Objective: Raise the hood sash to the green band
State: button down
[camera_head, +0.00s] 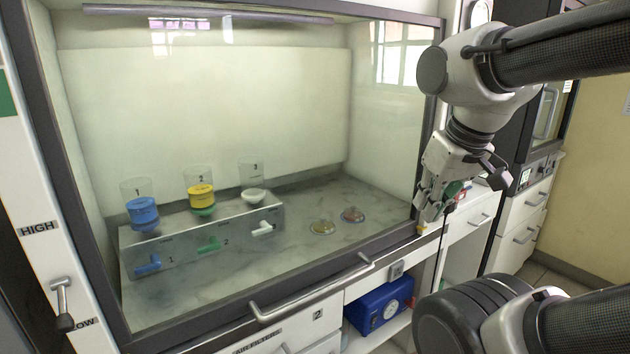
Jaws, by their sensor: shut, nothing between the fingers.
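The hood sash (230,110) is a large clear glass pane in a dark frame. It covers the hood front, with its lower rail down near the sill. A pale bar handle (312,291) runs along the lower rail. A green band (6,93) shows on the white left post at the picture's left edge, well above the handle. My gripper (424,222) is shut and empty. It points down beside the hood's lower right corner, to the right of the handle and apart from it. Its fingertips are small and partly hard to make out.
Behind the glass stand three numbered funnels with blue, yellow and white contents on a valve box (205,241), and two small dishes (322,227). A HIGH/LOW lever (61,300) is on the left post. A blue device (380,306) sits on a shelf below. Drawers stand at right.

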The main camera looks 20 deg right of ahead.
aim_at(159, 337)
jog(key=k+j, duration=0.1)
jog(key=j, duration=0.25)
jog(key=k+j+z, duration=0.1)
jog(key=j, duration=0.2)
jog(key=k+j, duration=0.1)
jog(key=j, duration=0.25)
jog(key=k+j, duration=0.15)
jog(key=j, duration=0.15)
jog(key=j+z, duration=0.05)
